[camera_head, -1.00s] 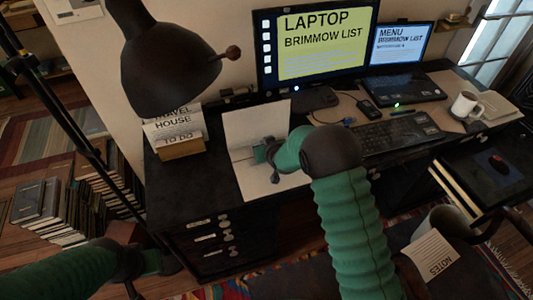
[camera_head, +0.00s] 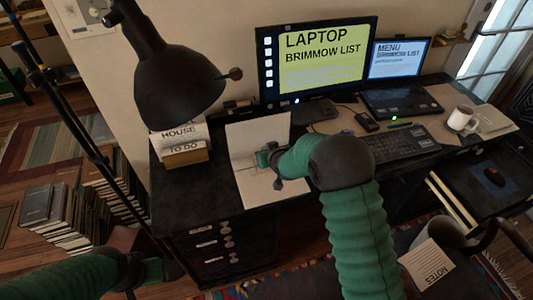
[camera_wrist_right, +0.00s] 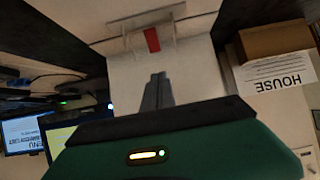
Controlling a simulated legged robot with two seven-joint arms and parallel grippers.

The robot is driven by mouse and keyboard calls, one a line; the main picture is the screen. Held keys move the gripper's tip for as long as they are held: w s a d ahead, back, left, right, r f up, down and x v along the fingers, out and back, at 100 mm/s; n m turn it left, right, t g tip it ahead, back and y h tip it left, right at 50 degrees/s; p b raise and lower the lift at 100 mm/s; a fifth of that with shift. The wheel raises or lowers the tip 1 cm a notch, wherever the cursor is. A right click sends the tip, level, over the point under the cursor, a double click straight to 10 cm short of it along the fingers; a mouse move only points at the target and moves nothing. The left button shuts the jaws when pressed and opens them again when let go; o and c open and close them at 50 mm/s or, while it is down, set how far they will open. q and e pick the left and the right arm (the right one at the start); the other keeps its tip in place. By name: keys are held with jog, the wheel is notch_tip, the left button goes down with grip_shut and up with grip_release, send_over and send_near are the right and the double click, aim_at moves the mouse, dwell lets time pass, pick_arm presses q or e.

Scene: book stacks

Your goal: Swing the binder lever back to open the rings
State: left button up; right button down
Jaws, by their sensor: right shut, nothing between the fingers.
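A white open binder (camera_head: 262,193) lies on the dark desk with one cover standing up behind. In the right wrist view it shows as a pale sheet with a clear ring mechanism (camera_wrist_right: 150,25) and a red lever (camera_wrist_right: 152,40). My right gripper (camera_head: 264,158) is over the binder in the head view and hides part of the mechanism. In the right wrist view its fingers (camera_wrist_right: 157,80) are together and empty, pointing at the red lever with a visible gap between. My left gripper (camera_head: 165,267) is low at the left, away from the binder; its fingers are unclear.
A black lamp (camera_head: 165,70) hangs over the desk's left side. A card box (camera_head: 185,155) stands left of the binder. A monitor (camera_head: 318,60), keyboard (camera_head: 400,143), laptop (camera_head: 400,98) and mug (camera_head: 462,118) are to the right. Books (camera_head: 60,215) stand on the floor.

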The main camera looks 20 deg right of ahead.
jog(key=s+r, duration=0.5)
jog(key=r, duration=0.2)
jog(key=shift+d+r, duration=0.15)
jog(key=shift+r, duration=0.05)
